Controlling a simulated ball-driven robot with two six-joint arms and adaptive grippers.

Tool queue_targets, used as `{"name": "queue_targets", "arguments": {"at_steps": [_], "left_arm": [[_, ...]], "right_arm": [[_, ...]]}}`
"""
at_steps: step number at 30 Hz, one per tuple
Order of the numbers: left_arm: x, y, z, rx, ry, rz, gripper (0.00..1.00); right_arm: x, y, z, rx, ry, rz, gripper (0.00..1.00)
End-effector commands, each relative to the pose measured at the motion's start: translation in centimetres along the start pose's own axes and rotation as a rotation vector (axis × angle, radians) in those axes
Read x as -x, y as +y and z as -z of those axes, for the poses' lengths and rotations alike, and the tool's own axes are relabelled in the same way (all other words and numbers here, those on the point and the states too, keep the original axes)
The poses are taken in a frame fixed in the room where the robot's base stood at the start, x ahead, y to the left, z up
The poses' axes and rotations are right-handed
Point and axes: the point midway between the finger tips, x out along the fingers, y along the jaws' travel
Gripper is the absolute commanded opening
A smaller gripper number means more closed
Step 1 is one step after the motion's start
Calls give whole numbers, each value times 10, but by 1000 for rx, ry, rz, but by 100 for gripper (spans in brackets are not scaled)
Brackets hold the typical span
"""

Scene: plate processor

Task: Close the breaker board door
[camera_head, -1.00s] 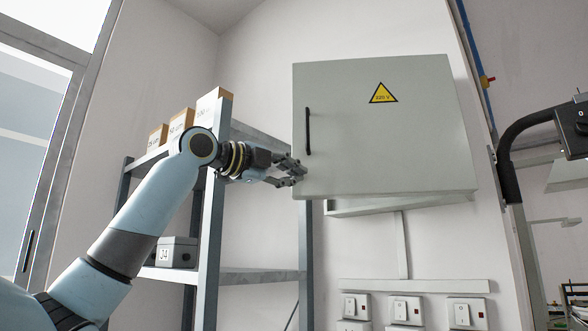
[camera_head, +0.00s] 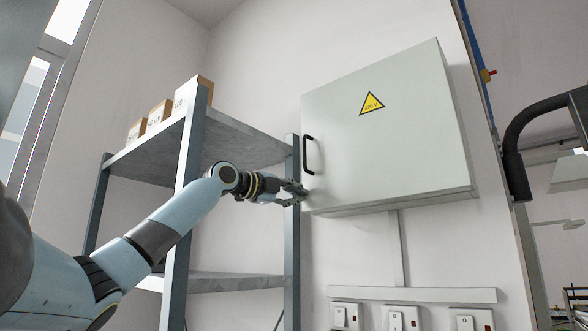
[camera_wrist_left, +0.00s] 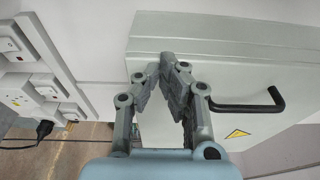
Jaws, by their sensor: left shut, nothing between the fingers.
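The breaker board (camera_head: 458,120) is a pale grey-green wall box with a black handle and a yellow warning triangle. Its door (camera_head: 385,150) looks flush or nearly flush with the box; I cannot tell if a thin gap is left. The handle (camera_head: 309,154) is at the door's left edge. My left gripper (camera_head: 298,192) is at the door's lower left corner, below the handle. In the left wrist view the left gripper (camera_wrist_left: 172,65) has its fingertips together and empty, against or very near the door edge; the handle (camera_wrist_left: 255,105) is to their right. My right gripper is not in view.
A metal shelf rack (camera_head: 190,140) with several cardboard boxes (camera_head: 160,112) stands left of the board, close to my left arm. Wall switches (camera_head: 400,317) are below the board. A black curved bar (camera_head: 515,150) is at the right.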

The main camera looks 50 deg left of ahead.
Motion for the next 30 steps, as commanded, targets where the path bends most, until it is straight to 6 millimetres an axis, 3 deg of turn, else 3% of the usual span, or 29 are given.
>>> {"name": "queue_targets", "arguments": {"at_steps": [19, 23, 30], "left_arm": [[2, -3, -6, 1, -9, 1, 0], [2, -18, -6, 3, -10, 6, 0], [3, -62, -5, 3, -7, 10, 0]], "right_arm": [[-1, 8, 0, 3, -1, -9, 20], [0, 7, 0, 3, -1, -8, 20], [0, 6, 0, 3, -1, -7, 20]]}}
